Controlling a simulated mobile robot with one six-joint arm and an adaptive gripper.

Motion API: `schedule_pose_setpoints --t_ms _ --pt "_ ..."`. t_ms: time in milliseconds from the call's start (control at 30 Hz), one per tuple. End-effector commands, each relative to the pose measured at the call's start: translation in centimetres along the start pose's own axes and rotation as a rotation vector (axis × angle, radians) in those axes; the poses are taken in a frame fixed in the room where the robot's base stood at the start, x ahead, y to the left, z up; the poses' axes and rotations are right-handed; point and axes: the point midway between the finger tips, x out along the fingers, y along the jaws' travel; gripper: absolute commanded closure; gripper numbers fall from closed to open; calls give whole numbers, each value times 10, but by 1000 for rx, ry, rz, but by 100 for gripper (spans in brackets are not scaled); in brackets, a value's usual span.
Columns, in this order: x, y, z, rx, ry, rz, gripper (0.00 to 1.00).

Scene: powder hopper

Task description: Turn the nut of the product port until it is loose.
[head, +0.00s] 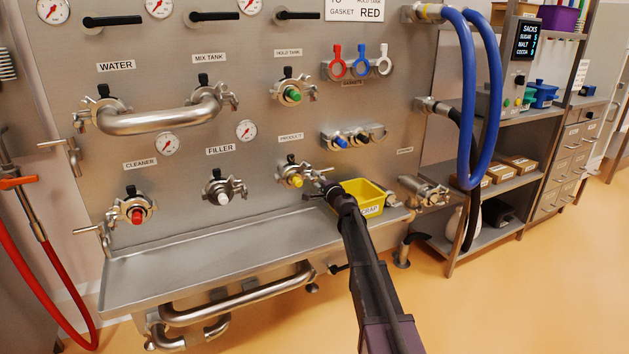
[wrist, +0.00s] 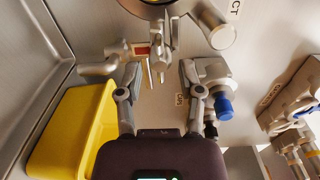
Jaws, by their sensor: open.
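The product port (head: 293,176) has a yellow centre and a steel clamp, on the panel below the PRODUCT label. The clamp's nut (wrist: 158,45), a small winged metal piece on a brass-coloured bolt, shows at the upper middle of the wrist view. My gripper (head: 322,182) is just right of the port in the head view, where its fingers are hard to make out. In the wrist view my gripper (wrist: 160,70) is open, one finger on each side of the bolt's line. The nut is just beyond the fingertips, and I see no contact.
The yellow scrap bin (head: 365,196) is close under my gripper, on the tray (head: 230,245). A steel rack with a blue plug (head: 341,142) is above right. A steel fitting (head: 425,190) and blue hoses (head: 467,90) are farther right. The tray's left part is clear.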

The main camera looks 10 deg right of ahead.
Motion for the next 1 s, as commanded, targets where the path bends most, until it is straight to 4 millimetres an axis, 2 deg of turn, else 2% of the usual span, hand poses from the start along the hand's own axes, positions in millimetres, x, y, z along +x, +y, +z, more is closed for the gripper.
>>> schedule_pose_setpoints --t_ms 100,500,633,1000 --pt "-19 0 1 0 1 0 51" --pt "-67 0 0 0 1 0 51" --pt "-73 0 0 0 1 0 51" --pt "-73 0 0 -3 -2 1 51"
